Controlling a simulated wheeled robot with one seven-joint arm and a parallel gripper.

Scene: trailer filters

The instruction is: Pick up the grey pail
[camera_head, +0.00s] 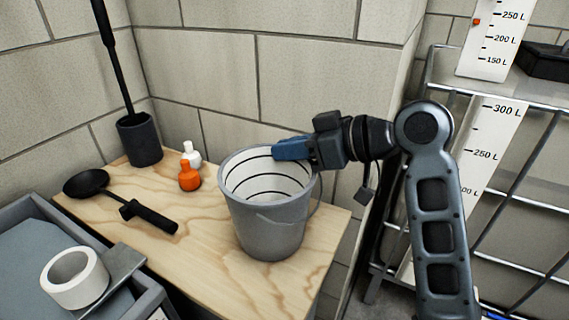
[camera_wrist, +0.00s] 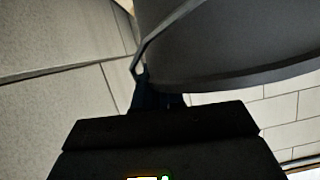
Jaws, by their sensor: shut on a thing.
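The grey pail (camera_head: 268,228) stands upright on the wooden worktop in the head view, its white inside with dark rings facing up. My gripper (camera_head: 290,150) reaches in from the right and is shut on the pail's rim at the upper right side. The blue fingers overlap the rim. In the wrist view the pail's grey wall (camera_wrist: 225,45) fills the upper right, with my gripper (camera_wrist: 145,85) below against its edge. The fingertips are mostly hidden there. I cannot tell whether the pail's base is lifted off the worktop.
The wooden worktop (camera_head: 200,235) also bears a black ladle (camera_head: 150,214), an orange bottle (camera_head: 189,176), a white bottle (camera_head: 191,153) and a black brush holder (camera_head: 139,140). A grey tray with a white roll (camera_head: 75,290) is at lower left. A wire rack (camera_head: 510,200) stands at right. Block walls close the back.

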